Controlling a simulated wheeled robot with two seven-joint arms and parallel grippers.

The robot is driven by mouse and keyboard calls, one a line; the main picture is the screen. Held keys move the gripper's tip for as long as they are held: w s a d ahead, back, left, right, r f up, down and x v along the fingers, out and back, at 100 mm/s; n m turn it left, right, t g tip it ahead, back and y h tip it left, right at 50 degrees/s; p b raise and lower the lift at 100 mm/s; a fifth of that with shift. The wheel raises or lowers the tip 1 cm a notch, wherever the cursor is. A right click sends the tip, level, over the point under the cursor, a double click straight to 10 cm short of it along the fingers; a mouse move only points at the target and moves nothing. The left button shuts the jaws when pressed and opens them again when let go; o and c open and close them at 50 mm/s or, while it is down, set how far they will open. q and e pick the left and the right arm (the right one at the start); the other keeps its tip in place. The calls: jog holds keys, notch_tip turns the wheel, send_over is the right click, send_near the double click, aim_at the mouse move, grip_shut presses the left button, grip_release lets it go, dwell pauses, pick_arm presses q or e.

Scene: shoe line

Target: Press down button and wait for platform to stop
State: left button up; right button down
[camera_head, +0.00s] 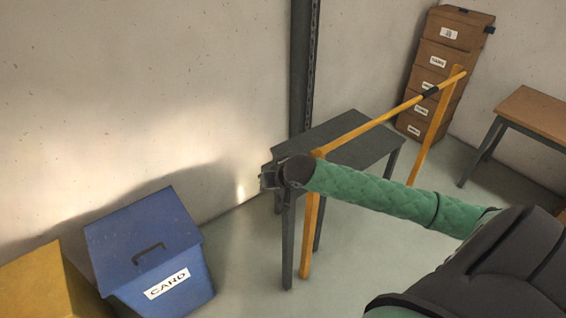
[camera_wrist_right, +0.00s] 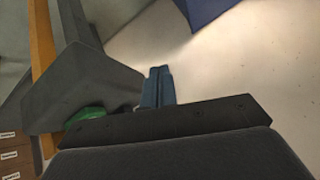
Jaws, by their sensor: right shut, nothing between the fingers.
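My right arm, in a green quilted sleeve, reaches in from the right in the head view. My right gripper (camera_head: 267,180) is at its end, by the near left corner of a dark grey table (camera_head: 350,128). In the right wrist view the blue fingers of my right gripper (camera_wrist_right: 158,84) are together with nothing between them. A grey block-like shape (camera_wrist_right: 85,88) is beside them on the left, with a green patch (camera_wrist_right: 88,114) at its lower edge; I cannot tell what either is. I cannot make out a button or a moving platform. My left gripper is not in view.
An orange frame (camera_head: 385,118) runs along the table. A blue bin (camera_head: 150,235) marked CARD and a yellow box (camera_head: 38,285) stand at left. Stacked brown boxes (camera_head: 440,70) and a wooden table (camera_head: 540,110) stand at back right. The floor between is clear.

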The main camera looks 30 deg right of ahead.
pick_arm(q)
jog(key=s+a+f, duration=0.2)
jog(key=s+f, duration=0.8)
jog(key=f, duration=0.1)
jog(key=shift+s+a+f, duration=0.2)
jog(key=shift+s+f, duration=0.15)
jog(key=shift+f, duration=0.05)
pick_arm(e)
jog(key=w+d+r+m, duration=0.2)
jog(key=w+d+r, duration=0.1)
jog(key=d+r, duration=0.2)
jog(key=w+d+r+m+t, duration=0.1)
jog(key=w+d+r+m, duration=0.1)
jog(key=d+r, duration=0.4)
jog(key=shift+w+d+r+h, duration=0.15)
jog(key=shift+w+r+h, duration=0.15)
jog(key=shift+w+r, duration=0.35)
jog(key=shift+w+f, duration=0.1)
jog(key=shift+f, duration=0.1)
